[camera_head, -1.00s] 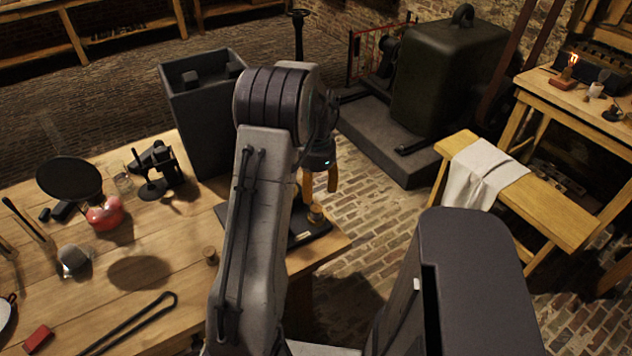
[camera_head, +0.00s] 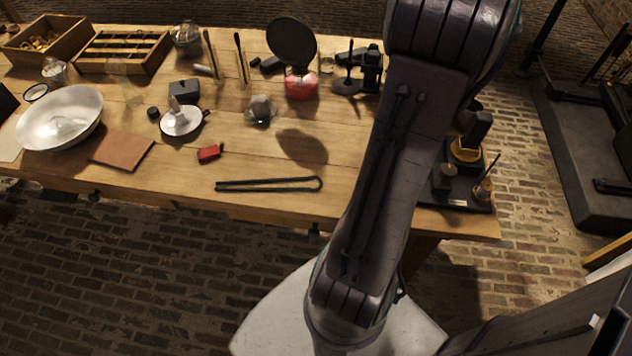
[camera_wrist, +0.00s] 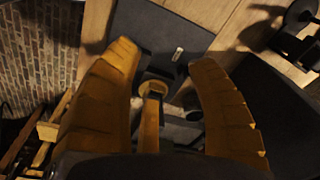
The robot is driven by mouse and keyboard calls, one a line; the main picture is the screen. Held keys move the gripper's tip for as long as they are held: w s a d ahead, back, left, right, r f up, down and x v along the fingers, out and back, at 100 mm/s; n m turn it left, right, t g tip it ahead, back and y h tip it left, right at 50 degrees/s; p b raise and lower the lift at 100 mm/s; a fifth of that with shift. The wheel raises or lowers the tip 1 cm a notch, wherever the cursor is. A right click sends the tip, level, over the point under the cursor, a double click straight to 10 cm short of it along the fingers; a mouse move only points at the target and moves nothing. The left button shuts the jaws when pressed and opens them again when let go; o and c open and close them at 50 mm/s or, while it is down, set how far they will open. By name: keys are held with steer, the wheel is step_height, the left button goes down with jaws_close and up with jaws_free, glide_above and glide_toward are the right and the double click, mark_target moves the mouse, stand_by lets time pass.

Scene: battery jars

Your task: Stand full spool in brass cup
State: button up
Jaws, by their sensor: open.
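My gripper (camera_wrist: 163,55) is open in the wrist view, with its two orange fingers spread wide over a dark board (camera_wrist: 160,28). A brass-coloured round piece with an upright strip (camera_wrist: 152,92) shows between the fingers, apart from both. In the head view, the board (camera_head: 430,192) lies at the table's right end. A small brass cup-like piece (camera_head: 483,189) with a thin rod stands at its right. A small brown spool-like piece (camera_head: 448,170) stands left of it. I cannot tell if that spool is full. My arm hides part of the board.
The wooden table (camera_head: 345,150) holds long black tongs (camera_head: 268,185), a red block (camera_head: 210,153), a red-based lamp with a dark disc (camera_head: 300,85), a white bowl (camera_head: 60,118) and a black stand (camera_head: 368,75). Brick floor lies beyond the table's right edge.

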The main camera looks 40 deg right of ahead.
steer(key=w+a+r+n+t, duration=0.15)
steer(key=w+a+n, duration=0.4)
steer(key=a, duration=0.75)
steer(key=w+a+r+n+t, duration=0.1)
steer(key=w+a+r+n, duration=0.15)
steer(key=a+n, duration=0.8)
steer(key=s+a+f+n+y, duration=0.1)
steer(key=s+a+n, duration=0.3)
steer(key=a, duration=0.8)
steer(key=shift+s+f+t, duration=0.25)
steer(key=shift+s+t, duration=0.1)
steer(key=shift+s, duration=0.5)
steer(key=shift+d, duration=0.2)
